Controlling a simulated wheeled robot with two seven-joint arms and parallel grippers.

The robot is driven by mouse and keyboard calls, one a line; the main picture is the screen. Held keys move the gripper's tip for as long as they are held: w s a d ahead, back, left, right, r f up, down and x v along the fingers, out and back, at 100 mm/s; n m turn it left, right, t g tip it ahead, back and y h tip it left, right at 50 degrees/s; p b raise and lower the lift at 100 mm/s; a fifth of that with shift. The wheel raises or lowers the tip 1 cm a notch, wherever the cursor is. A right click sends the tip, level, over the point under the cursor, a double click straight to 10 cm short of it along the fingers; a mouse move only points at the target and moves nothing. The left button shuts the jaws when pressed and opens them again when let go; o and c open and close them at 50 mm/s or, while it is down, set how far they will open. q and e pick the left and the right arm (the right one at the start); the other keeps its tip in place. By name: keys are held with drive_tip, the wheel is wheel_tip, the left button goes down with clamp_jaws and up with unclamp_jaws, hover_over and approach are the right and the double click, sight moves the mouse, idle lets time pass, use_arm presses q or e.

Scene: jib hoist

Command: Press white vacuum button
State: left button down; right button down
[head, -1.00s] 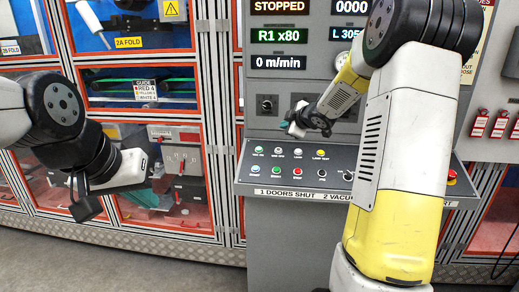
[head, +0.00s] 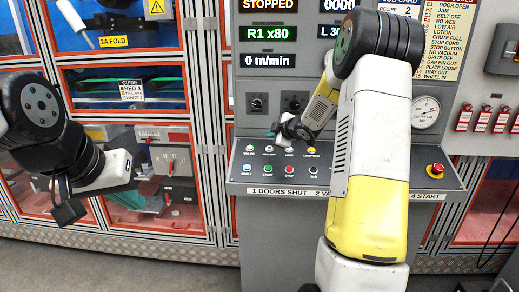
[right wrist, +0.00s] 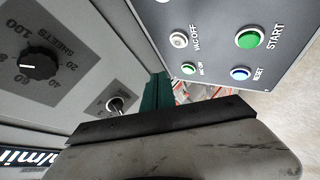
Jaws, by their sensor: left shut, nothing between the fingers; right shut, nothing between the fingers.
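The white vacuum button, marked VAC OFF, shows on the sloped control panel in the right wrist view (right wrist: 178,40) and in the head view (head: 268,149). The green VAC ON button (right wrist: 188,69) is beside it. My right gripper (head: 273,133) is shut and empty, just above and behind the panel's top row of buttons. In the right wrist view its body fills the bottom, with a teal fingertip part showing; it looks apart from the white button. My left gripper (head: 67,211) is shut and empty at the left, in front of the cabinet doors.
The panel (head: 236,172) also holds blue, green START, red and yellow buttons close together. A red emergency stop (head: 436,169) sits at its right end. A knob (right wrist: 38,66) and a toggle switch (right wrist: 115,104) are on the upright face behind. Orange-framed doors stand left.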

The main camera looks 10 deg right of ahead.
drive_tip(key=shift+w+d+f, duration=0.1)
drive_tip(key=shift+w+f, duration=0.15)
drive_tip(key=shift+f, duration=0.4)
drive_tip(key=shift+w+d+f, duration=0.1)
drive_tip(key=shift+w+f, duration=0.2)
drive_tip(key=shift+f, duration=0.4)
drive_tip(key=shift+w+d+f, duration=0.1)
drive_tip(key=shift+w+f, duration=0.15)
drive_tip(key=shift+f, duration=0.4)
idle(0.5)
drive_tip(key=shift+w+f, duration=0.15)
drive_tip(key=shift+f, duration=0.2)
drive_tip(key=shift+w+f, duration=0.15)
drive_tip(key=shift+f, duration=0.3)
idle(0.6)
idle(0.4)
drive_tip(key=shift+s+r, duration=0.3)
drive_tip(key=shift+r, duration=0.5)
drive_tip(key=shift+s+a+r, duration=0.1)
drive_tip(key=shift+s+r, duration=0.2)
drive_tip(key=shift+r, duration=0.45)
drive_tip(key=shift+s+a+r, duration=0.1)
drive_tip(key=shift+s+r, duration=0.25)
drive_tip(key=shift+r, duration=0.45)
drive_tip(key=shift+s+a+r, duration=0.1)
drive_tip(key=shift+s+r, duration=0.2)
drive_tip(key=shift+r, duration=0.45)
